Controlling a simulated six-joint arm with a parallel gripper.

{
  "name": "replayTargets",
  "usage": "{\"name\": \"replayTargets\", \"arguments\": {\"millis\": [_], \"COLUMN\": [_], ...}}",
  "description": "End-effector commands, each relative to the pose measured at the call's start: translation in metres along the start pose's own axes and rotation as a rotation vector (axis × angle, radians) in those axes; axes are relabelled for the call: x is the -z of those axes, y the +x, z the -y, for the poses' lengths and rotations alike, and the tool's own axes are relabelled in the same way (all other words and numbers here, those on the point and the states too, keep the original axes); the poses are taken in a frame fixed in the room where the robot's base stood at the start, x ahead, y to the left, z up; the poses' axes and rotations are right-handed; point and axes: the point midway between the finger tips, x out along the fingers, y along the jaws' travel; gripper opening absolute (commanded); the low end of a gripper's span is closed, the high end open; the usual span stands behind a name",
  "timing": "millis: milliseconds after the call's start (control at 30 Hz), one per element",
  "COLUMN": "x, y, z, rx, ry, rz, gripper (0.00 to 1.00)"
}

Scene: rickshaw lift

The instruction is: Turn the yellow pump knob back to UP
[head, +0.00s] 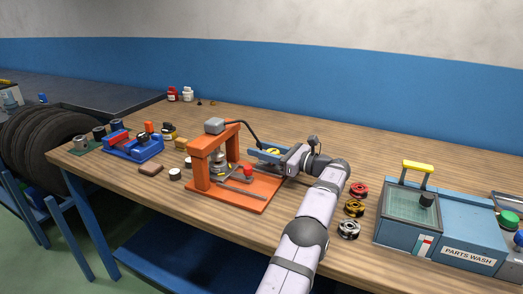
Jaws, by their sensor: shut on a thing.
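The yellow pump knob (271,152) shows as a small yellow patch on the blue pump (257,154), at the back right of the orange press (201,160). My gripper (277,154) reaches in from the right, with its jaws shut on the knob. The jaws hide part of the knob, and its markings are too small to read, so I cannot tell which way it points. A black hose (249,131) runs from the grey block on top of the press down toward the pump.
A red-capped item (248,170) and a grey bar (241,190) are on the orange base (256,205). A blue tray (133,148) is at left. The bench behind is mostly clear.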

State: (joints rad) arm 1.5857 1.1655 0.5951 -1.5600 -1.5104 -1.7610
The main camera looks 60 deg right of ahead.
Motion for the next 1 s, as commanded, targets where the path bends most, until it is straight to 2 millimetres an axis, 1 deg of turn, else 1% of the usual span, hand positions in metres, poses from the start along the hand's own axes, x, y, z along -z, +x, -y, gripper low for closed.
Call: {"name": "replayTargets", "arguments": {"millis": [433,467,500,533,833,933,1000], "x": [-0.001,-0.001,-0.001,-0.001,0.000,0.000,0.000], "y": [0.000,0.000,0.000,0.000,-0.001,-0.005,-0.012], "z": [0.000,0.000,0.000,0.000,0.000,0.000,0.001], "rx": [-0.004,-0.004,-0.004,-0.004,-0.003,-0.001,0.000], "ry": [0.002,0.002,0.002,0.001,0.001,0.000,0.000], "rz": [0.003,0.003,0.003,0.002,0.001,0.001,0.001], "gripper": [0.12,0.42,0.51,0.53,0.53,0.53,0.53]}}
